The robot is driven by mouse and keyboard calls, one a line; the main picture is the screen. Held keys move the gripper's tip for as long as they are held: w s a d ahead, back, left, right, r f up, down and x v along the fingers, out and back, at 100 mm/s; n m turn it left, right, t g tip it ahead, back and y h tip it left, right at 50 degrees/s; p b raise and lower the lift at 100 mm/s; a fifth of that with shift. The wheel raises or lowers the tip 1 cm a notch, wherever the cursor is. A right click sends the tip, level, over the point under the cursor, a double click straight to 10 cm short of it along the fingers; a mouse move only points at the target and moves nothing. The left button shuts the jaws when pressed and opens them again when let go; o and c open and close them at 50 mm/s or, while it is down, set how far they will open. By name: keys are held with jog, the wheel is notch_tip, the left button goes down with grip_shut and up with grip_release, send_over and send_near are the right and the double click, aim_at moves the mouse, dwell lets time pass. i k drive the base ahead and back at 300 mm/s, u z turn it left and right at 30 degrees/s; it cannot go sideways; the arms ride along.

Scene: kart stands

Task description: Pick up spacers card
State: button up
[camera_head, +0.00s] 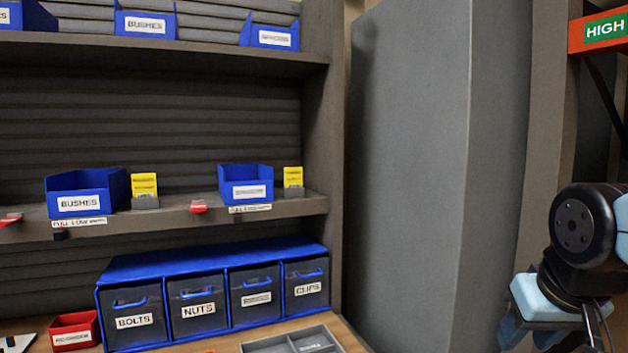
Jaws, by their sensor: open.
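Two yellow cards stand in small grey holders on the middle shelf. One yellow card (293,177) is right of a blue bin (246,172) whose label is too blurred to read surely. The other yellow card (144,185) is right of the blue BUSHES bin (80,187). The print on both cards is too small to read, so I cannot tell for certain which is the spacers card. My gripper (530,335) is at the lower right, well right of both cards and pointing down. It is open, with nothing seen in it; its fingertips are partly cut off by the picture's edge.
The middle shelf (185,216) carries red clips and label strips on its front edge. Below stands a blue drawer unit (200,262) marked BOLTS, NUTS and CLIPS. A grey tray (290,343) and red bin (74,330) are on the bench. A tall grey cabinet (410,170) stands right of the shelves.

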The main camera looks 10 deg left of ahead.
aim_at(292, 175)
jog(key=u, duration=0.3)
jog(key=i, duration=1.05)
jog(key=u, duration=0.6)
jog(key=k, duration=0.9)
jog(key=u, duration=0.2)
jog(key=i, duration=0.95)
jog(key=z, duration=0.1)
